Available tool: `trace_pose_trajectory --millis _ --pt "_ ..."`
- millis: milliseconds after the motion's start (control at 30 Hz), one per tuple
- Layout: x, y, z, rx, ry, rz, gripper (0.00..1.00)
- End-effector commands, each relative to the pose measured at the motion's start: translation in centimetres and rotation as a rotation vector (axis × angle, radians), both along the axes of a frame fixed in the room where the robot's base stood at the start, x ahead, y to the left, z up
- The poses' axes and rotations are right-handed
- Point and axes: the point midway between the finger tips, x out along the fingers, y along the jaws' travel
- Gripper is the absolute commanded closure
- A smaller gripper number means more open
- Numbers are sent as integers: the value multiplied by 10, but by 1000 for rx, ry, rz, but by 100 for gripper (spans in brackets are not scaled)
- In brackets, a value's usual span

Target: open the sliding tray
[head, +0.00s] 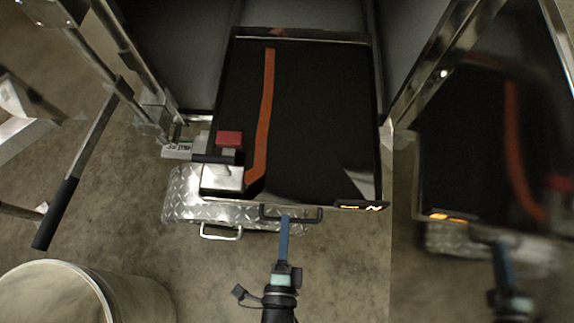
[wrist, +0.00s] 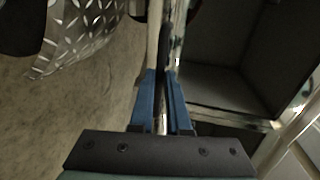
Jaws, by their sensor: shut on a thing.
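The sliding tray (head: 325,120) is a flat black panel with an orange strip along it. It sticks out from between the metal frame posts in the middle of the head view. A dark bar handle (head: 312,214) sits on its near edge. My gripper (head: 285,222) reaches it from below, with its blue fingers at the handle. In the wrist view the two blue fingers (wrist: 163,95) close on a narrow bar between them. The fingers hide part of the handle.
A red-topped block (head: 229,139) stands at the tray's near left corner. A diamond-plate step (head: 185,205) with a metal loop (head: 221,232) lies below. A round bin (head: 85,295) stands at the lower left. A shiny panel at right mirrors the scene.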

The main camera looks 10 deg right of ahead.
Motion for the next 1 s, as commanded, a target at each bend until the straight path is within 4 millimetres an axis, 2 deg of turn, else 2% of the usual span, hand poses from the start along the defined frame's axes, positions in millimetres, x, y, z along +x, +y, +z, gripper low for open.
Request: trace_pose_trajectory --millis 200,600,633,700,1000 --pt "-18 5 0 0 -1 0 100" --pt "-19 6 0 1 -1 0 100" --pt "-19 6 0 1 -1 0 82" --pt "-19 6 0 1 -1 0 73" --pt "-20 7 0 1 0 1 73"
